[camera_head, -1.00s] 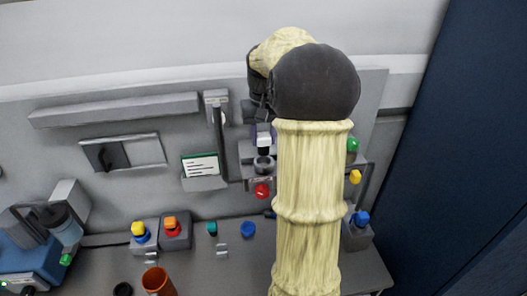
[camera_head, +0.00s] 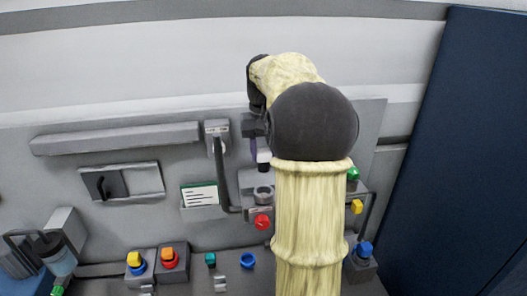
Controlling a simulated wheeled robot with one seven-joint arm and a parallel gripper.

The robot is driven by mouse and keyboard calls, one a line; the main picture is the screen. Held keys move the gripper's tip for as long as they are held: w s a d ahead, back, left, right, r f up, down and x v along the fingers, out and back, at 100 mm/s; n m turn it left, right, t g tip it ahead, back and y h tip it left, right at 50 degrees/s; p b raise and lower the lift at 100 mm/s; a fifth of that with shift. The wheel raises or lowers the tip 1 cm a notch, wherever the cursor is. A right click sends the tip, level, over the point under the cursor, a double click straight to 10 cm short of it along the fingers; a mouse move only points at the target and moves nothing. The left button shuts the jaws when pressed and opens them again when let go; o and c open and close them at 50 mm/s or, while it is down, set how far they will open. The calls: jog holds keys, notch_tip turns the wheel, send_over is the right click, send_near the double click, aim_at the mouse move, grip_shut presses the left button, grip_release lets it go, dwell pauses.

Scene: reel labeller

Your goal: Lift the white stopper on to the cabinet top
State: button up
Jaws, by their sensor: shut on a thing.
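The white stopper (camera_head: 264,156) is a small pale piece in front of the grey back panel. My gripper (camera_head: 262,148) points down and is shut on it, partly hidden behind my arm. The stopper hangs upright above a grey round holder (camera_head: 263,192), with a visible gap between them. The holder stands on a small grey ledge with a red knob (camera_head: 262,222) below it. I cannot tell which surface is the cabinet top.
My arm hides the panel's right part. A green knob (camera_head: 353,173), a yellow knob (camera_head: 357,206) and a blue knob (camera_head: 364,249) show right of it. A grey lever (camera_head: 222,170) stands left of the holder. A dark blue panel (camera_head: 455,160) rises at far right.

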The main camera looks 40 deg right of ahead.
jog(key=shift+r+p, duration=3.3)
jog(key=shift+r, duration=0.15)
